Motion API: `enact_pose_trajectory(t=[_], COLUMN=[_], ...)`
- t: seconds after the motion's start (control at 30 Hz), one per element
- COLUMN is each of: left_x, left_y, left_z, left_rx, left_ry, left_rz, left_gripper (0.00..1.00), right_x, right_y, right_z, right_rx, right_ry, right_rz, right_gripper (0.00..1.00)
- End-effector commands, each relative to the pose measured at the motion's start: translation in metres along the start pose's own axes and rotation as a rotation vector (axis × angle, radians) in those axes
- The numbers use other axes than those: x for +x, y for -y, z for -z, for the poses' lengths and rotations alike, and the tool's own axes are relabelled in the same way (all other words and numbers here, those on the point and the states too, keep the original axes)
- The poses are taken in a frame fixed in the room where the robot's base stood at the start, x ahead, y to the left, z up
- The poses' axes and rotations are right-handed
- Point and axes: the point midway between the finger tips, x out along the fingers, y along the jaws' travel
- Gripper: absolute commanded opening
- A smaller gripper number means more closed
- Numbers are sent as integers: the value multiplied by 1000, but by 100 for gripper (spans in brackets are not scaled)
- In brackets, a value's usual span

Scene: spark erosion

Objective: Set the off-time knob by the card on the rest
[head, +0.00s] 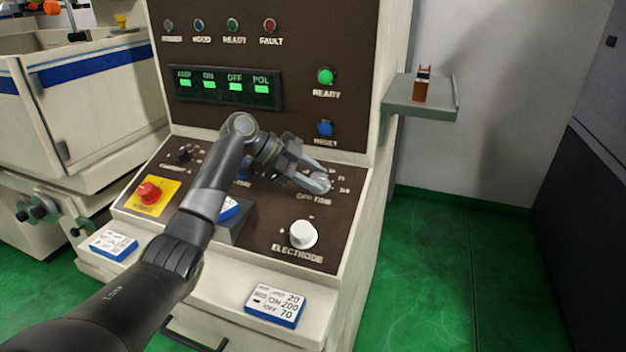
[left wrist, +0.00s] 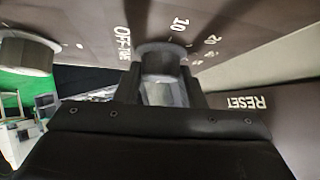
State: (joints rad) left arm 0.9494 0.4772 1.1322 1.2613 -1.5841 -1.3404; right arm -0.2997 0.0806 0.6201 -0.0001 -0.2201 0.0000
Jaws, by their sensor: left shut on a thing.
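My left gripper (head: 316,180) is shut on the grey off-time knob (left wrist: 160,60) on the sloped brown panel. In the left wrist view the knob sits between the fingers (left wrist: 160,88), beside the printed OFF-TIME label and marks reading 10 and 20. The knob's pointer cannot be made out. A blue-edged white card (head: 229,207) lies on a grey rest (head: 236,232) on the panel. My left arm covers part of this card, and its text is not readable. My right gripper is not in view.
A white electrode knob (head: 302,235) stands near the off-time knob. A red emergency button (head: 149,192) is at left. Two other cards lie on the front ledge, at left (head: 113,245) and right (head: 275,306). A side shelf (head: 420,108) holds a small brown object (head: 421,86).

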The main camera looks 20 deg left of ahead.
Motion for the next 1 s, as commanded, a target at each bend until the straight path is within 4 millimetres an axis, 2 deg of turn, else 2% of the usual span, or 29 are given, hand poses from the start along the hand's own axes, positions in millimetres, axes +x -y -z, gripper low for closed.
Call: enact_pose_trajectory(t=[0.37,0.4,0.53,0.87,1.0], left_x=[0,0,0,-2,-16], left_y=[0,0,0,0,0], left_z=[0,0,0,0,-2], left_rx=[3,3,3,3,4], left_ry=[1,1,1,0,3], left_rz=[-4,-4,-4,-2,-1], left_gripper=[13,40,57,58,58], right_x=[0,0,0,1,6], right_y=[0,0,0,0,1], right_z=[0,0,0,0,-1], right_rx=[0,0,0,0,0], right_ry=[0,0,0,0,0], right_rz=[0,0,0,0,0], right_gripper=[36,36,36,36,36])
